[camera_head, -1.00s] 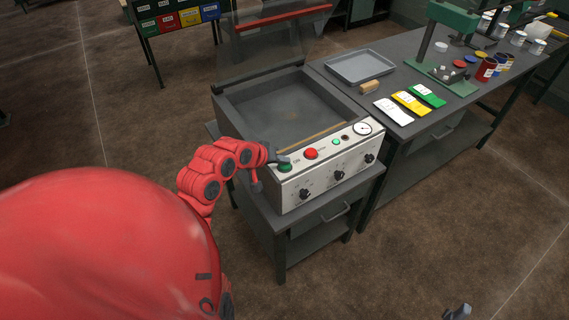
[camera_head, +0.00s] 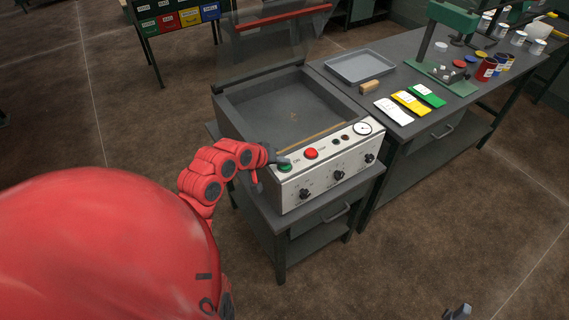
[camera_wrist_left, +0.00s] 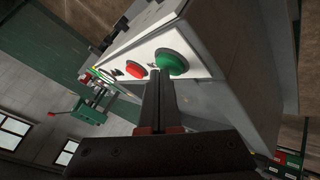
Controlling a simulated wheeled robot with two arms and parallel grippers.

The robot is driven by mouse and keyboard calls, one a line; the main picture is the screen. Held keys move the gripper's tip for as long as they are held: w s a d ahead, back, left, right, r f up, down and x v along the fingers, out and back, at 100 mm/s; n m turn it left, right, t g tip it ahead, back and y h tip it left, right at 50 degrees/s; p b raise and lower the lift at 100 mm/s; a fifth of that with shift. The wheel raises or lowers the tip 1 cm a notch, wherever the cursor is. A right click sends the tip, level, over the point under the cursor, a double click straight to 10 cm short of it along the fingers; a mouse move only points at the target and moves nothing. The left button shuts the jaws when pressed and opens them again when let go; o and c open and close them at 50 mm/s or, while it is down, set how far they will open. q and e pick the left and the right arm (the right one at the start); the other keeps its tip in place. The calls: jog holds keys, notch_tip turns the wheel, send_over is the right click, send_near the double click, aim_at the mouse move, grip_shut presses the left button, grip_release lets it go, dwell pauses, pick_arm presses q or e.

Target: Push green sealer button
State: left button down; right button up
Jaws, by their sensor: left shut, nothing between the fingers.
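The green sealer button (camera_head: 285,168) is at the left end of the light control panel (camera_head: 325,166) on the sealer. A red button (camera_head: 311,153) sits to its right. My left gripper (camera_head: 281,160) is shut and empty, its tip right at the green button and partly over it. In the left wrist view the shut fingers (camera_wrist_left: 156,85) reach up beside the lower left edge of the green button (camera_wrist_left: 172,62); I cannot tell whether they touch. A grey tip at the bottom right, seemingly my right gripper (camera_head: 458,312), barely shows.
The sealer's clear lid (camera_head: 262,50) stands open over its dark chamber (camera_head: 290,105). Black knobs and a gauge (camera_head: 362,129) are on the panel. A workbench to the right holds a tray (camera_head: 360,66), colored packets and jars. The floor in front is clear.

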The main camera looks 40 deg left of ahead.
aim_at(283, 167)
pick_arm(q)
jog(key=shift+f, duration=0.2)
jog(key=shift+r+p, duration=0.5)
notch_tip(283, 167, up, 6)
jog(key=p, duration=0.4)
dwell(0.4)
